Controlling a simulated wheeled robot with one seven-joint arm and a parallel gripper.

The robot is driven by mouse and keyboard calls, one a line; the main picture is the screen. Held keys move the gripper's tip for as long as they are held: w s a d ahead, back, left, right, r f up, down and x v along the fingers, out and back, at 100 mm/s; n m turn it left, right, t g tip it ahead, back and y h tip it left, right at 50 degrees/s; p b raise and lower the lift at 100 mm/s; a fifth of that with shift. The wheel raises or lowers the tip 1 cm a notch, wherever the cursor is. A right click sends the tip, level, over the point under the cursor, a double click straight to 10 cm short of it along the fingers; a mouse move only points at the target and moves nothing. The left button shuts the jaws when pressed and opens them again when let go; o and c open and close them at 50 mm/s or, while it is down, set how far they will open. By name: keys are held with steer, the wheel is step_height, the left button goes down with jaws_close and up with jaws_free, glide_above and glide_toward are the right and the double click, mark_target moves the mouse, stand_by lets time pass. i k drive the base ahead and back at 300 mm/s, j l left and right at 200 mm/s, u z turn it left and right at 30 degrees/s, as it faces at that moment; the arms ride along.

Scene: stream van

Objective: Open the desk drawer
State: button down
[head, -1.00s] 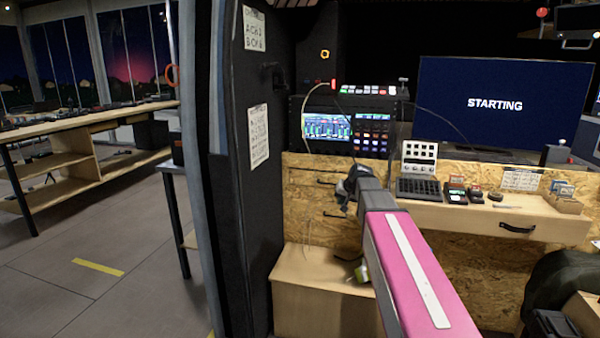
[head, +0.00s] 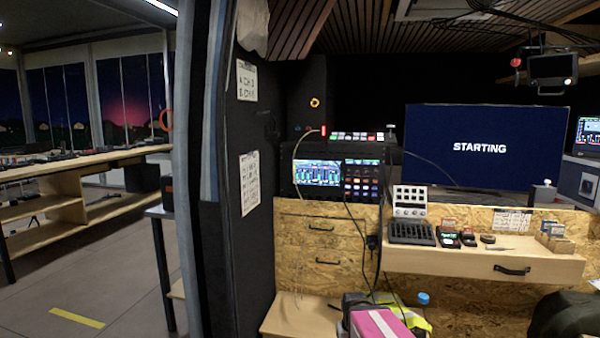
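The desk drawer (head: 470,264) is a pale wood front with a black bar handle (head: 512,270), under the desk top at the right in the head view. Its front looks flush with the desk edge, so it appears shut.
Two chipboard drawers with black handles (head: 321,229) are at left. A keypad (head: 411,234), small devices and card boxes (head: 556,240) stand on the desk. A dark rounded seat-like object (head: 565,318) is at lower right. A dark wall (head: 245,180) stands left.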

mark_target(559, 270)
steer(key=z, duration=1.3)
